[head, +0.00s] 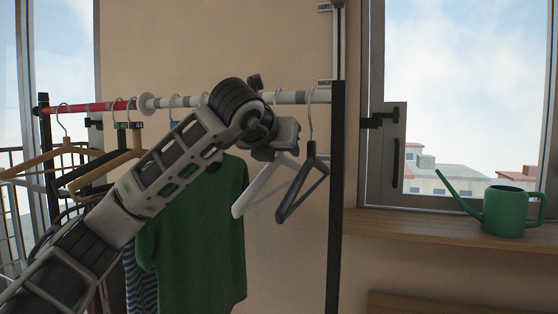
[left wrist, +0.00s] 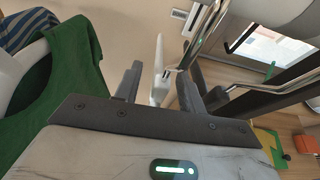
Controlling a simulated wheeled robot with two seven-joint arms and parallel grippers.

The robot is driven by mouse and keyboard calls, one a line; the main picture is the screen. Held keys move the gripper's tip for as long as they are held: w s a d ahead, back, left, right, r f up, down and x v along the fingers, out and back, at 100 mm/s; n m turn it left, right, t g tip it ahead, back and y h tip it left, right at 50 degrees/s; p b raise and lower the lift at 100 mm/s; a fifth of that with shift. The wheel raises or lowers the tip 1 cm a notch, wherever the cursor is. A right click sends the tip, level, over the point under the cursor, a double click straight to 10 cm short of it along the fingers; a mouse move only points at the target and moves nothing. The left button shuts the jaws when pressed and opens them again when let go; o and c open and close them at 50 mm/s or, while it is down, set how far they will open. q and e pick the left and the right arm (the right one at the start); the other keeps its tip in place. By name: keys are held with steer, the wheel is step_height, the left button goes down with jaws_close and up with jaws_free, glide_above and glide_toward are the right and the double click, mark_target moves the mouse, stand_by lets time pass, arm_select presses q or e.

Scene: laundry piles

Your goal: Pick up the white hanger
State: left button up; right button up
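The white hanger (head: 262,188) hangs bare from the rail, left of a black hanger (head: 304,185). My left gripper (head: 285,138) is up at the hangers, just under the rail; my arm hides part of its surroundings. In the left wrist view my left gripper (left wrist: 160,78) has its two dark fingers apart. The white hanger (left wrist: 157,78) shows between them, with its metal hook running to the upper right. A gap shows on either side of it. My right gripper is in neither view.
The rail (head: 185,101) also holds a green shirt (head: 205,240) and several wooden hangers (head: 45,160) on the left. A dark rack post (head: 335,200) stands close on the right. A green watering can (head: 508,210) stands on the wooden sill (head: 430,232).

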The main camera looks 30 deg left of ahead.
arm_select(q)
steer(key=shift+w+a+f, duration=0.15)
steer(key=shift+w+f, duration=0.1)
steer(key=shift+w, duration=0.35)
jaws_close()
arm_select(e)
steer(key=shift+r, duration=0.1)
arm_select(q)
steer(key=shift+r, duration=0.5)
steer(key=r, duration=0.2)
steer(key=shift+s+r, duration=0.2)
steer(key=shift+r, duration=0.15)
steer(key=s+d, duration=0.1)
steer(key=s, duration=0.4)
steer(key=s+d+b, duration=0.1)
steer(key=s, duration=0.5)
steer(key=s+d+b, duration=0.1)
steer(key=s+d, duration=0.1)
steer(key=s, duration=0.3)
steer(key=shift+s, duration=0.25)
steer(key=shift+s+d+b, duration=0.1)
steer(key=shift+s+b, duration=0.2)
steer(key=shift+s, duration=0.05)
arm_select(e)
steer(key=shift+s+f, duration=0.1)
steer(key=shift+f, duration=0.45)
arm_select(q)
steer(key=shift+f, duration=0.1)
